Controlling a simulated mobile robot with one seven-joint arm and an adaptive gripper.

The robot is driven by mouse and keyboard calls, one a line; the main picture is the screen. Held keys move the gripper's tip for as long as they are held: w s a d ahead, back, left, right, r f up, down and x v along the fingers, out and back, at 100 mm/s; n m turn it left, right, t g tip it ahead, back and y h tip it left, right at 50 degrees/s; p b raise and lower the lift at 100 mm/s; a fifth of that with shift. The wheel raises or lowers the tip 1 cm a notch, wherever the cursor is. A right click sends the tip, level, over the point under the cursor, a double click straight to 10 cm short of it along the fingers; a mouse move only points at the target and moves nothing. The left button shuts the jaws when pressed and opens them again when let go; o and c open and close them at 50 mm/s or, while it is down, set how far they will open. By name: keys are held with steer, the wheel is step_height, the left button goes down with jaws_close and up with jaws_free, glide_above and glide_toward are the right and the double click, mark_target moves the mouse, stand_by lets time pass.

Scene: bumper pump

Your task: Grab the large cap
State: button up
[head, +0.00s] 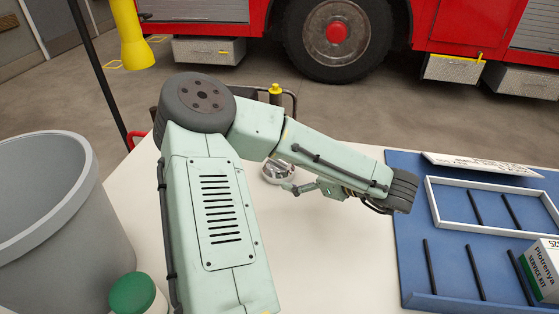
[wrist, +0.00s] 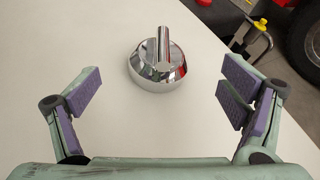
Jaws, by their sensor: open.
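The large cap is a shiny chrome dome with an upright fin-like handle. It stands on the white table. In the wrist view the cap (wrist: 158,66) is ahead of my gripper (wrist: 160,95), centred between the two purple-padded fingers and apart from them. The fingers are spread wide and empty. In the head view the cap (head: 278,172) shows below my forearm, partly hidden by my arm and gripper parts. My gripper (head: 293,188) is close to it there, with its fingers partly hidden.
A grey bin (head: 45,215) and a green-lidded jar (head: 133,294) stand at the left. A blue mat (head: 415,245) with black rods, a white frame (head: 436,205) and a service kit box (head: 541,268) lies at the right. The white table (wrist: 60,40) around the cap is clear.

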mark_target(278, 165)
steer(key=p+x, duration=0.2)
steer(key=x, duration=0.5)
steer(key=shift+w+a, duration=0.15)
steer(key=shift+a, duration=0.25)
steer(key=shift+w+a+f, duration=0.25)
steer(key=shift+w+f, duration=0.05)
steer(key=shift+f, duration=0.05)
steer(key=shift+c, duration=0.5)
steer(key=c, duration=1.6)
